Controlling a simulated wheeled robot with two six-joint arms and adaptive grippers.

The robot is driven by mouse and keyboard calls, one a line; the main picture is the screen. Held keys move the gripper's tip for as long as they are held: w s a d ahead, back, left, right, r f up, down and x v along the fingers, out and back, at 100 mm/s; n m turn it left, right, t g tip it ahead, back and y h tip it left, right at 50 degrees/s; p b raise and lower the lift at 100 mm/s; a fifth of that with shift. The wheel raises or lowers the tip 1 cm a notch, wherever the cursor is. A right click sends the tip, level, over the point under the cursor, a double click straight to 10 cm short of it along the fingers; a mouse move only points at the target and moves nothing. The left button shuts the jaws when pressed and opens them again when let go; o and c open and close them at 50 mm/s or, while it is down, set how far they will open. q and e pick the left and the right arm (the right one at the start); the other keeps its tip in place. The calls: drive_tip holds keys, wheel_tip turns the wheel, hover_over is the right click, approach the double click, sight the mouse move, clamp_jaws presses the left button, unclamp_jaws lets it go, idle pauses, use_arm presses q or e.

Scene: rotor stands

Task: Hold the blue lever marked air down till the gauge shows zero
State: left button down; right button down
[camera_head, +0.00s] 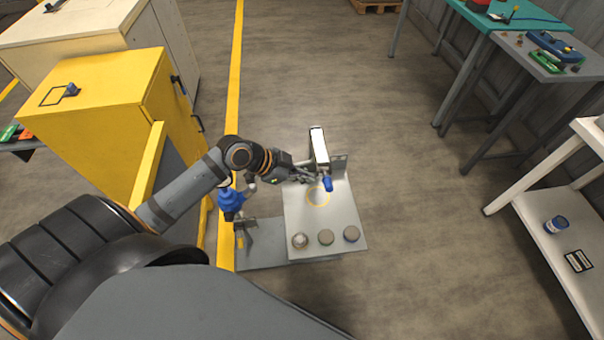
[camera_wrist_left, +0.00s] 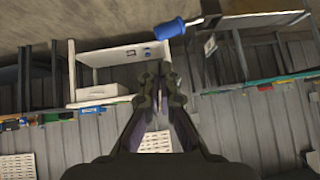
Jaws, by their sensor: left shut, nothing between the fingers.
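A blue-gripped lever (camera_head: 327,184) sits at the near end of a pale upright unit on a small grey stand (camera_head: 345,205). The blue grip (camera_wrist_left: 170,29) and its metal rod also show in the left wrist view, above the fingertips. No marking on the lever is readable, and I cannot make out a gauge face. My left gripper (camera_head: 312,178) is shut and empty, just left of the blue grip in the head view. In the left wrist view the gripper's fingers (camera_wrist_left: 158,88) are together, apart from the grip. My right gripper is not in view.
Several round knobs (camera_head: 325,237) stand on the stand's near edge. A blue fitting (camera_head: 230,203) is left of it. A yellow cabinet (camera_head: 110,110) stands farther left. A white shelf (camera_head: 545,240) is on the right. The floor between is clear.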

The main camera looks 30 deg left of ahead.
use_arm(q)
drive_tip(key=shift+s+a+r, duration=0.2)
drive_tip(key=shift+s+r, duration=0.25)
drive_tip(key=shift+r, duration=0.1)
drive_tip(key=w+a+f+n+t+y, duration=0.15)
drive_tip(key=a+f+n+y, duration=0.3)
drive_tip(key=a+f, duration=0.7)
drive_tip(key=s+a+f+n+g+y, duration=0.1)
drive_tip(key=s+a+f+n, duration=0.1)
drive_tip(key=f, duration=0.5)
drive_tip(key=s+a+f+n+g+y, duration=0.1)
drive_tip(key=s+a+f+n, duration=0.15)
drive_tip(key=f, duration=0.55)
drive_tip(key=s+d+f+n+g+y, duration=0.1)
drive_tip(key=s+f+n+g+y, duration=0.15)
drive_tip(key=s+f, duration=1.3)
drive_tip(key=s+d+f+g, duration=0.1)
drive_tip(key=s+d+f, duration=0.1)
drive_tip(key=s+d, duration=0.2)
drive_tip(key=s+d+f+g+h, duration=0.1)
drive_tip(key=s+d+f, duration=0.2)
drive_tip(key=s, duration=0.8)
drive_tip(key=shift+s+d+f, duration=0.25)
drive_tip(key=shift+d+f, duration=0.05)
drive_tip(key=shift+d, duration=0.1)
